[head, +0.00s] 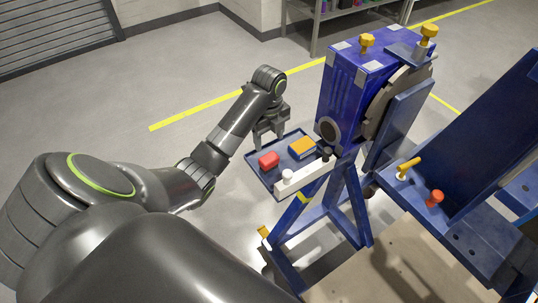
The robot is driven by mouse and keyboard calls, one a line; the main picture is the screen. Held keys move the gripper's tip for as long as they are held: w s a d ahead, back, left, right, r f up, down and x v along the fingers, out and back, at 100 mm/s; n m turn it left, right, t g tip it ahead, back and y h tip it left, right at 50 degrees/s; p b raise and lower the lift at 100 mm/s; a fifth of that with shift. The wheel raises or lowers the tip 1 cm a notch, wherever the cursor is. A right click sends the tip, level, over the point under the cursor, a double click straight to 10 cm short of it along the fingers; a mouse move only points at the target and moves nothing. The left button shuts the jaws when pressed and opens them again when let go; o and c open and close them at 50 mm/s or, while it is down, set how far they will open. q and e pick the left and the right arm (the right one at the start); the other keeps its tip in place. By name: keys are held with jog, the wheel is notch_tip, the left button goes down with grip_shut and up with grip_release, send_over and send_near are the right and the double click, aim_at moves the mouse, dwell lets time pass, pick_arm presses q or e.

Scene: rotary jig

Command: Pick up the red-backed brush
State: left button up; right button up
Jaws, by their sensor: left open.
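A small red block-like thing (268,160), which looks like the red-backed brush, lies on the left part of a small dark tray (262,180). Its bristles cannot be made out. My left gripper (270,143) is open and points down over the far left edge of the tray. Its fingers are close to the red brush, just behind and above it in the picture, with nothing between them. Whether a finger touches the brush cannot be told. My right gripper is not in view.
A yellow-topped block (302,146) lies beside the brush on the tray. A white round-topped thing (287,175) stands near the front edge. The blue jig post (345,95) rises right of the tray. Open floor lies to the left.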

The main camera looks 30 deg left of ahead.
aim_at(269, 157)
pick_arm(q)
notch_tip(269, 157, down, 6)
jog(key=b, duration=0.5)
jog(key=shift+s+f+p, duration=0.1)
jog(key=shift+f+p, duration=0.35)
jog(key=shift+f, duration=2.15)
jog(key=c, duration=0.6)
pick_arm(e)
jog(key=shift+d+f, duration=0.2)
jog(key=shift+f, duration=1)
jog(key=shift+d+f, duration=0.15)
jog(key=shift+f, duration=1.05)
